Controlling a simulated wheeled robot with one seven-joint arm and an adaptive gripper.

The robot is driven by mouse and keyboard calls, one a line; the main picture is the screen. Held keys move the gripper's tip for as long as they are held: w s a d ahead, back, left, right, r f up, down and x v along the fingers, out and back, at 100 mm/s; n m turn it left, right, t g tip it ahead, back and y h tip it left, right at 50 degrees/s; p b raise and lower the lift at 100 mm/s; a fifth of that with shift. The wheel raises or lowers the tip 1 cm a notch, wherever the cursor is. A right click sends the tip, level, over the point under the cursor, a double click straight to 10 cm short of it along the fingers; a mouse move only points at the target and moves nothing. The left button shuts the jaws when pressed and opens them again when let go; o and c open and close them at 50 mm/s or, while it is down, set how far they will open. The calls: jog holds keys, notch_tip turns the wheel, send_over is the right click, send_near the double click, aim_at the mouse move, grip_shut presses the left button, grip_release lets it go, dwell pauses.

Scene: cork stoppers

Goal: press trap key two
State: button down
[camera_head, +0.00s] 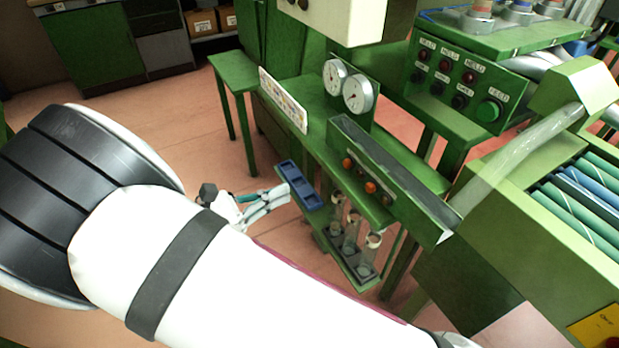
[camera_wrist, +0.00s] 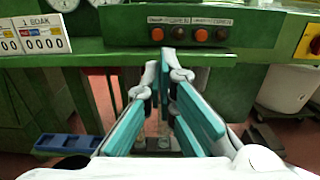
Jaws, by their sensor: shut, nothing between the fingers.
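The green panel on the front of the bench carries a row of small round keys under two label strips, best seen in the wrist view. An orange key (camera_wrist: 157,34) is at the left, and another orange key (camera_wrist: 201,35) is right of centre. Darker knobs stand beside them. The lettering is too small to tell which is trap key two. In the head view two orange keys show, an upper one (camera_head: 347,163) and a lower one (camera_head: 370,187). My gripper (camera_wrist: 168,73) is shut and empty, its teal-padded fingers pointing at the panel, below the keys and apart from them.
A blue compartment tray (camera_head: 300,185) is close to my gripper. Glass tubes (camera_head: 351,232) stand in a low green rack under the panel. Two round gauges (camera_head: 357,94) and a sloping chute (camera_head: 395,172) are above. Open floor (camera_head: 170,125) lies to the left.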

aim_at(346, 166)
jog(key=b+x, duration=0.1)
jog(key=x, duration=1.2)
jog(key=shift+w+d, duration=0.1)
jog(key=shift+w, duration=0.05)
jog(key=shift+d, duration=0.1)
